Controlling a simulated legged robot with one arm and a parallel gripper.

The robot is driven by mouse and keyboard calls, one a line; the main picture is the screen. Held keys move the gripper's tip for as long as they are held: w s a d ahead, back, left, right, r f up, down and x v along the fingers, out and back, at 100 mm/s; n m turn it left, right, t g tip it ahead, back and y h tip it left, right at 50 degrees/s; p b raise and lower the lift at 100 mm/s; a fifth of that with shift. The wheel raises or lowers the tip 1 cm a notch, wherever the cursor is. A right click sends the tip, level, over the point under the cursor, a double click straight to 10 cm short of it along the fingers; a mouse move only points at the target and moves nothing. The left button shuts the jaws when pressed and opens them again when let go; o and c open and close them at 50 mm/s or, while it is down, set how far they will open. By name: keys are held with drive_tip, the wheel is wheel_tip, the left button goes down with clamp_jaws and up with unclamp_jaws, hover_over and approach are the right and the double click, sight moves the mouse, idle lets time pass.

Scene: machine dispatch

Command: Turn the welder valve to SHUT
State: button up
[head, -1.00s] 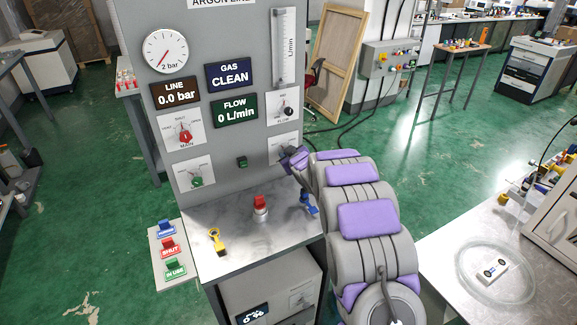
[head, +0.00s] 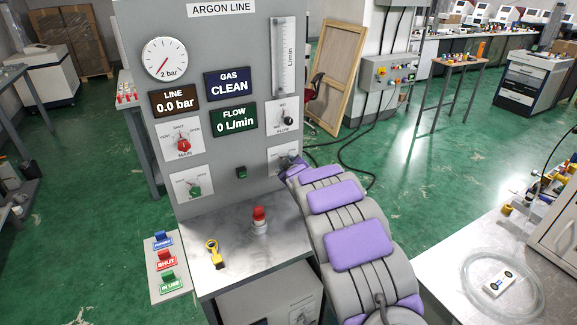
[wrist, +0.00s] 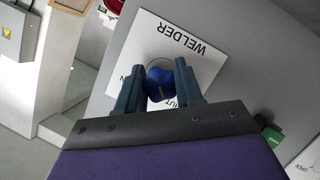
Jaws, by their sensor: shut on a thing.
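The welder valve is a blue knob (wrist: 160,84) on a white plate marked WELDER (wrist: 181,40), seen upside down in the wrist view. My gripper (wrist: 158,88) has one finger on each side of the knob and is shut on it.
The panel holds a red main knob (head: 184,146), a green knob (head: 194,190) and a black flow knob (head: 287,120). Displays read 0.0 bar, CLEAN and 0 L/min. The metal shelf below (head: 235,248) carries a red-capped item (head: 259,219) and a yellow tag (head: 211,252).

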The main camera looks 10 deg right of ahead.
drive_tip(key=o, duration=1)
drive_tip(key=shift+a, duration=0.1)
drive_tip(key=p+v, duration=0.4)
drive_tip(key=v, duration=1.3)
drive_tip(key=shift+s, duration=0.15)
